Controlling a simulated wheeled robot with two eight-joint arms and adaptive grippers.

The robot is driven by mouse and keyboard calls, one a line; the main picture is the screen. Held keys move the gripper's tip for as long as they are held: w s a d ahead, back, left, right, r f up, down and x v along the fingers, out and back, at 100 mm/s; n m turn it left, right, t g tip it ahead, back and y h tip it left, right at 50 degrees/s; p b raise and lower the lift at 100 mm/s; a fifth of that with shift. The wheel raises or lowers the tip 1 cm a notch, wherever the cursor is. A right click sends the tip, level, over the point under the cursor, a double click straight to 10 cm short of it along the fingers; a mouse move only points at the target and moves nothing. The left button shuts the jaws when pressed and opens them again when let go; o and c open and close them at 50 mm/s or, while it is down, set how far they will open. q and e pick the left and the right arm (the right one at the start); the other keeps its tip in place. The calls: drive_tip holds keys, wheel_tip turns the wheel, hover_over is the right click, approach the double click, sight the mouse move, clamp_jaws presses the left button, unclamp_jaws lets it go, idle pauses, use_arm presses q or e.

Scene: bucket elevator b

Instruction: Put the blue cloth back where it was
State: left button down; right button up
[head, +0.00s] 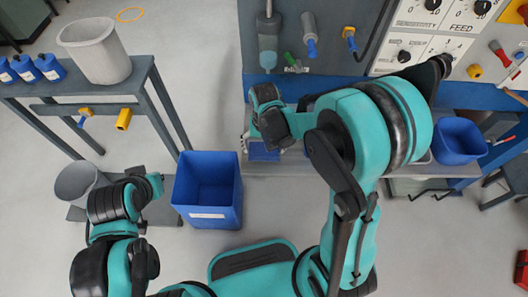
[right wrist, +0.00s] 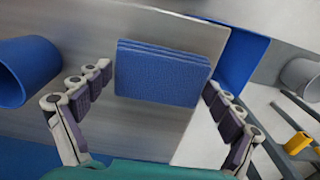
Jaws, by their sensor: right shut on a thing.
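The blue cloth (right wrist: 160,75) is a folded, layered block in the right wrist view, lying between the two fingers of my right gripper (right wrist: 155,95). My right gripper is shut on it. In the head view my right gripper (head: 252,135) is at the front edge of the grey metal shelf, and part of the blue cloth (head: 264,152) shows beside it; my arm hides some of the shelf. My left gripper (head: 150,182) is low at the left, apart from the cloth; its fingers are too unclear to read.
An open blue bin (head: 208,188) stands on the floor left of the shelf (head: 290,165). A blue bucket (head: 458,140) is at the right. A side table (head: 140,82) holds a pale bin (head: 98,50) and blue bottles (head: 28,68). A grey bucket (head: 75,182) is near my left arm.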

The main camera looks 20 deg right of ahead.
sight(264, 149)
drive_tip(key=shift+f, duration=0.9)
drive_tip(key=shift+f, duration=0.1)
drive_tip(key=o, duration=0.7)
wheel_tip(264, 149, up, 12)
drive_tip(key=f+p, duration=0.1)
drive_tip(key=p, duration=0.3)
drive_tip(key=shift+s+d+r+n+t, duration=0.55)
drive_tip(key=shift+s+d+r+t, duration=0.25)
drive_tip(key=shift+s+r+t, duration=0.65)
drive_tip(key=shift+s+d+r+n+t, duration=0.5)
drive_tip(key=shift+s+d+r+t, duration=0.35)
drive_tip(key=shift+s+r, duration=0.95)
drive_tip(key=shift+s+d+r+n+t, duration=0.65)
drive_tip(key=shift+s+r+t, duration=0.75)
drive_tip(key=shift+s, duration=0.4)
